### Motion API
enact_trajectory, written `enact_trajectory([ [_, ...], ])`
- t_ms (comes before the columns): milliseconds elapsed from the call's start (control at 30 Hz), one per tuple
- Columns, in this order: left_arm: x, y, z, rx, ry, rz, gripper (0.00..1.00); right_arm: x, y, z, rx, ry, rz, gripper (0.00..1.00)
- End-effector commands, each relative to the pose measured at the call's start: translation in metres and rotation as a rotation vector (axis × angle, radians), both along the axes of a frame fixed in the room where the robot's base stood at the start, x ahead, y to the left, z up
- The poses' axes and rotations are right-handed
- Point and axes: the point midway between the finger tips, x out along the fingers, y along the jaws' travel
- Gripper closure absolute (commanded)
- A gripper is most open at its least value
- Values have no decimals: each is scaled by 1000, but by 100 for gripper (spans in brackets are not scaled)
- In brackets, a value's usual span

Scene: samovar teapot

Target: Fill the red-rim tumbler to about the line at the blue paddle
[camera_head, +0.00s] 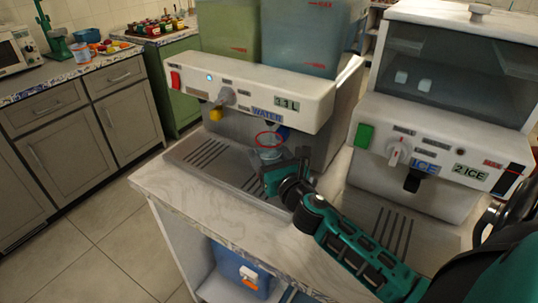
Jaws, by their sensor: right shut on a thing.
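The red-rim tumbler (269,154) is clear, with a red ring at its top. It stands roughly upright over the drip tray (190,157) of the water dispenser (312,105), below its front. The blue paddle (284,131) shows just behind and right of the rim. I cannot tell whether rim and paddle touch. My right gripper (271,172) comes in from the right and is shut on the tumbler's lower part, hiding some of it. The water level in the tumbler is too small to tell. My left gripper is not in view.
A yellow spout (215,115) and knob sit left on the dispenser, whose display (286,101) seems to read 3.1 L. An ice machine (425,165) stands to the right. The pale counter (215,208) is clear in front. A side counter holds a microwave (15,50).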

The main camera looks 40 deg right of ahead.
Motion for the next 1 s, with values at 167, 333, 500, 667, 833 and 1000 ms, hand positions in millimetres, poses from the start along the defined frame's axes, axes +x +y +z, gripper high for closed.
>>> enact_trajectory([
  [167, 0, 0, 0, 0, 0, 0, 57, 0, 0, 0, 0, -1, -1, 67],
  [333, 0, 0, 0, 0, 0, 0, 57, -2, 4, 0, 1, 0, 0, 67],
  [500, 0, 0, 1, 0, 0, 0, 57, -6, 14, 0, 1, 0, 0, 67],
  [667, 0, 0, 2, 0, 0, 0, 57, -9, 23, 0, 1, 0, 0, 67],
  [833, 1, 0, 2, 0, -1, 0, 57, -13, 33, 0, 1, 0, 1, 67],
  [1000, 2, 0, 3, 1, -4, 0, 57, -17, 42, 0, 1, 1, 0, 67],
])
